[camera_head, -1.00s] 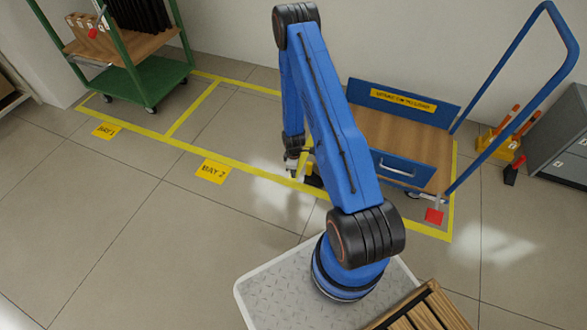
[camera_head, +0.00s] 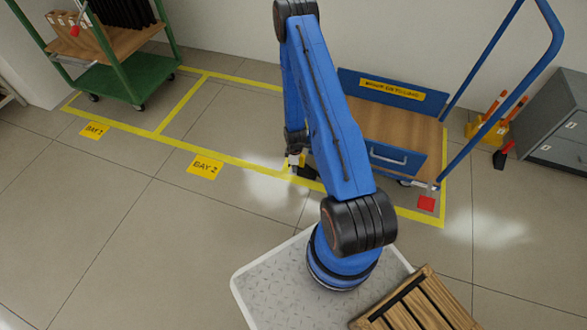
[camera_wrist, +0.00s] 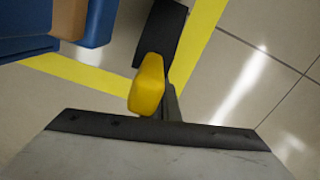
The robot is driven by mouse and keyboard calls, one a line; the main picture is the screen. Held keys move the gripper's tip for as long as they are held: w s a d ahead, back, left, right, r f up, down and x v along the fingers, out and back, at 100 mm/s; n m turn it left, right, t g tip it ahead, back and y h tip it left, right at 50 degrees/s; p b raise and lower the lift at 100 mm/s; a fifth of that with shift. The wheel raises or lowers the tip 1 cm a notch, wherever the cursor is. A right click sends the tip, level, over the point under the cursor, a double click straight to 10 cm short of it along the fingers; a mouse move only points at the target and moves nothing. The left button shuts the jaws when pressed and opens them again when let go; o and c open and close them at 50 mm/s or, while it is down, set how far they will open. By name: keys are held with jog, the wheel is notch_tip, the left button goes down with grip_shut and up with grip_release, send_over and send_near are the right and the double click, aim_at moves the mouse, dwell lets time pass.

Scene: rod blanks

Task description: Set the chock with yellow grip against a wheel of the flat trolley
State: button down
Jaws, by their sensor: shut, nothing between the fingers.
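The flat trolley (camera_head: 390,125) has a wooden deck and blue panels and stands against the wall. The chock with yellow grip (camera_head: 307,172) is black and lies on the floor by the trolley's left front corner, partly hidden by my arm. In the wrist view its yellow grip (camera_wrist: 147,85) rises close in front of me, with the black body beyond. My gripper (camera_head: 295,161) is low beside the grip, shut with nothing held. A dark finger (camera_wrist: 173,105) shows just right of the grip. I cannot tell whether chock and wheel touch.
A black chock with red grip (camera_head: 503,154) stands by a yellow holder (camera_head: 488,130) and grey cabinet (camera_head: 555,120). A green shelf trolley (camera_head: 140,75) stands far left. A red floor square (camera_head: 426,203) lies near the trolley's front. Floor around BAY 2 is clear.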

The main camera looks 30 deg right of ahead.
jog(key=shift+s+d, duration=0.5)
jog(key=shift+d, duration=0.05)
jog(key=w+a, duration=0.3)
jog(key=shift+a, duration=0.2)
notch_tip(320, 180, up, 10)
jog(key=shift+s+d, duration=0.15)
jog(key=shift+s, duration=0.05)
